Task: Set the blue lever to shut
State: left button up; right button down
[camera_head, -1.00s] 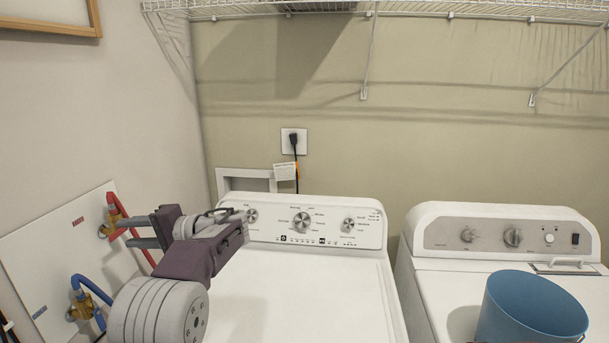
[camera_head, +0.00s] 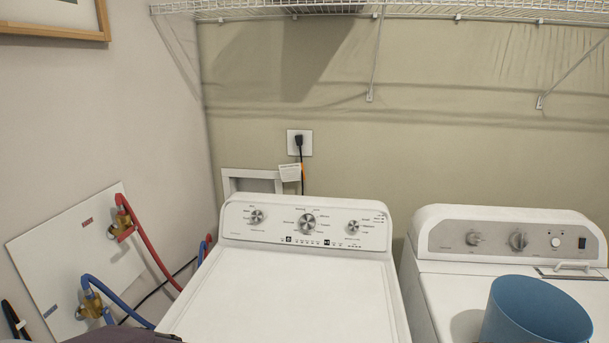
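The blue-marked valve (camera_head: 92,304) is a brass fitting low on the white wall panel (camera_head: 65,255) at the left. Blue parts curve over its top and run down to the right as a blue hose (camera_head: 125,308). I cannot clearly tell the blue lever apart from the hose, nor read its setting. Above it on the panel is a brass valve with red parts (camera_head: 122,228). A dark purple part of my own arm shows at the bottom edge, below and right of the blue valve. The fingers of my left gripper are out of view, and so is my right gripper.
A white washer (camera_head: 290,295) stands right of the panel, with a red hose (camera_head: 150,250) and a dark cord between them. A second white machine (camera_head: 440,285) at the right carries a blue bucket (camera_head: 537,310). A wire shelf (camera_head: 400,10) runs above.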

aim_at(108, 318)
jog(key=k+u, duration=0.1)
jog(key=u, duration=1.25)
